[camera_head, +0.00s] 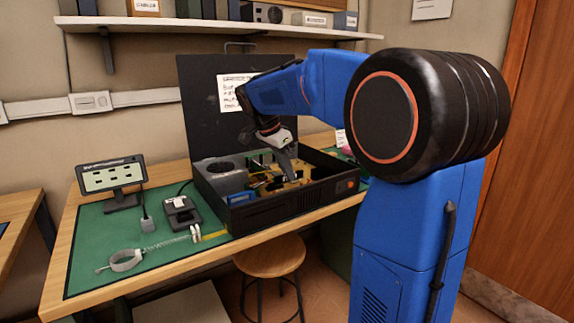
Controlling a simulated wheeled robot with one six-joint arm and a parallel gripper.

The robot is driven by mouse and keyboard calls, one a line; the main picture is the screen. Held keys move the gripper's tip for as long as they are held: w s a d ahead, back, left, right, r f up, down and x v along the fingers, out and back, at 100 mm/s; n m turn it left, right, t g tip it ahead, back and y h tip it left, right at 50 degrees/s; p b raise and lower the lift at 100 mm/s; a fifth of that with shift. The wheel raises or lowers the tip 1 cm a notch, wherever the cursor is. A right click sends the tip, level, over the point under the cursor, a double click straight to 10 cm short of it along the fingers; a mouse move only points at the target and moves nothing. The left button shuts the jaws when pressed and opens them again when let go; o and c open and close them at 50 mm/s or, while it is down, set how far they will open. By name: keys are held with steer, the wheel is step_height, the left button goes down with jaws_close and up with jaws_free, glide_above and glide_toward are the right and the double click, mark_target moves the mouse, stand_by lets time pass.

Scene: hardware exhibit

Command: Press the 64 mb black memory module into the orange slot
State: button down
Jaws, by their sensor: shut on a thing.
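An open black computer case (268,214) sits on the green mat of the workbench, with its lid raised behind it. My blue arm reaches over from the right, and my gripper (284,172) points down into the case. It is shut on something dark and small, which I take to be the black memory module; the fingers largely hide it. Boards and slots in yellow, green and dark colours show inside the case below the gripper. The orange slot cannot be told apart at this size, nor whether the held piece touches it.
A small display (112,179) stands at the left of the mat (88,240). A stool (270,257) stands in front. A shelf (215,27) runs above.

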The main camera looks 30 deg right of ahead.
steer(key=shift+f, duration=0.4)
steer(key=shift+f, duration=1.7)
stand_by(2.2)
steer(key=c, duration=1.9)
jaws_free()
steer(key=shift+o, duration=0.2)
steer(key=shift+s, duration=0.1)
steer(key=shift+f, duration=0.1)
steer(key=shift+c, duration=0.6)
steer(key=shift+o, duration=0.7)
steer(key=shift+r, duration=0.35)
steer(key=shift+r, duration=0.5)
